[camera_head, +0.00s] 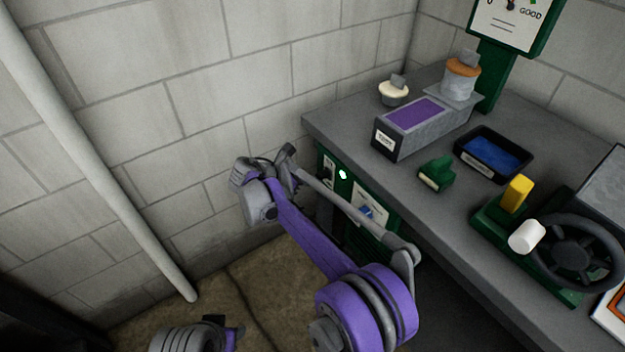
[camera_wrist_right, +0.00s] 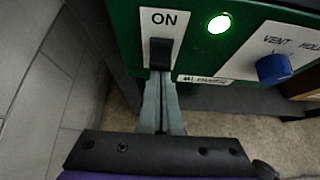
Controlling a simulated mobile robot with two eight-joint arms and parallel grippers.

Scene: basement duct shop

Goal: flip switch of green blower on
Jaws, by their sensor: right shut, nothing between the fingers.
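The green blower (camera_head: 351,187) sits under the bench's left end, and its green front fills the top of the right wrist view (camera_wrist_right: 125,22). Its black switch (camera_wrist_right: 160,52) is on a white plate marked ON. A lit green lamp (camera_wrist_right: 219,24) is right of the switch. My right gripper (camera_wrist_right: 160,76) is shut and empty, its fingertips at the lower edge of the switch; I cannot tell whether they touch it. In the head view my right gripper (camera_head: 288,156) is beside the blower's left side. A grey part of my left arm shows at the bottom edge; its jaws are unclear.
A blue knob (camera_wrist_right: 274,68) is on a white plate to the right of the switch. The grey bench (camera_head: 415,195) carries a purple-topped box (camera_head: 412,114), a black tray (camera_head: 492,153) and a handwheel (camera_head: 575,252). A block wall and white pipe (camera_head: 95,150) stand at left.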

